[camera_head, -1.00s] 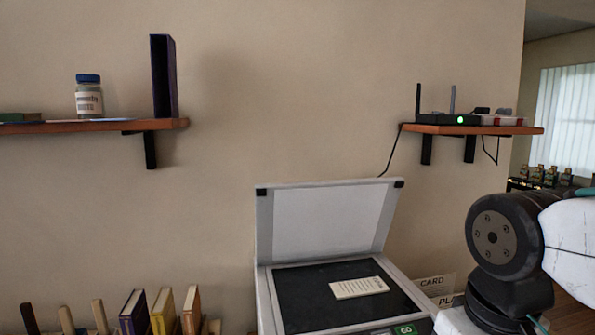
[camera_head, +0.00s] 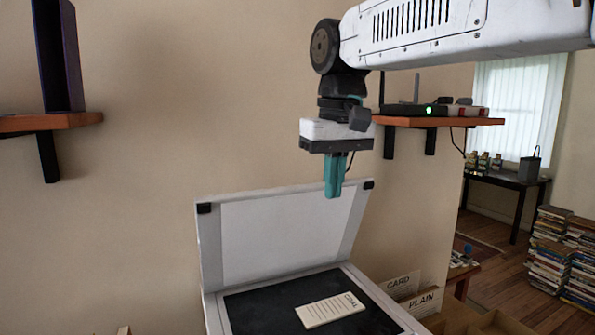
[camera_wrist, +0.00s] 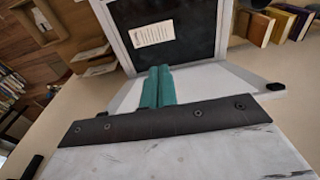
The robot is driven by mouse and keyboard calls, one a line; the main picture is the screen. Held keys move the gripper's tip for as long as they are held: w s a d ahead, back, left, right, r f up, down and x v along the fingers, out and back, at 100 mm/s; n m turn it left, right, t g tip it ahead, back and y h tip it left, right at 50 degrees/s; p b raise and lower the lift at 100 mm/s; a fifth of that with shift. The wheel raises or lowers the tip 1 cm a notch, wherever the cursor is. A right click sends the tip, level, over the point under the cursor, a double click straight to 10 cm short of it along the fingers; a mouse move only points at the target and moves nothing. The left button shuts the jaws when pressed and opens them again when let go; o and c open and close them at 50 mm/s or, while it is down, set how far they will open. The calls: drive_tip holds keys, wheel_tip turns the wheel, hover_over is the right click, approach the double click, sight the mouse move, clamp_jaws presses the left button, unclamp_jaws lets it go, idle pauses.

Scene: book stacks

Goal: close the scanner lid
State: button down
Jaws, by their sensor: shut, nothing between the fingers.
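The scanner's lid (camera_head: 280,240) stands open, tilted up toward the wall, with its pale inner side showing. Below it is the scanner's dark glass bed (camera_head: 262,312), with a printed card (camera_head: 330,310) lying on it. My gripper (camera_head: 333,194) is shut and empty, its teal fingers pointing down near the lid's upper right edge. I cannot tell from the head view whether they touch it. In the wrist view, the shut fingers (camera_wrist: 158,80) show in front of the lid (camera_wrist: 205,82), with the card (camera_wrist: 152,34) and bed (camera_wrist: 192,14) beyond.
A wall shelf (camera_head: 440,121) with a router (camera_head: 415,109) is just right of my gripper. Signs reading CARD (camera_head: 398,284) and PLAIN (camera_head: 422,302) stand right of the scanner. Book stacks (camera_head: 550,250) are at far right. Upright books (camera_wrist: 290,22) show in the wrist view.

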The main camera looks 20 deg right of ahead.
drive_tip(key=w+r, duration=0.5)
drive_tip(key=w, duration=0.3)
drive_tip(key=w+r, duration=0.5)
drive_tip(key=w, duration=0.3)
drive_tip(key=f, duration=0.3)
drive_tip(key=s+f, duration=0.1)
drive_tip(key=f, duration=0.6)
drive_tip(key=shift+s+a+f, duration=0.1)
drive_tip(key=shift+s+f, duration=0.2)
drive_tip(key=shift+f, duration=0.05)
drive_tip(key=shift+s+f, duration=0.25)
drive_tip(key=shift+s, duration=0.15)
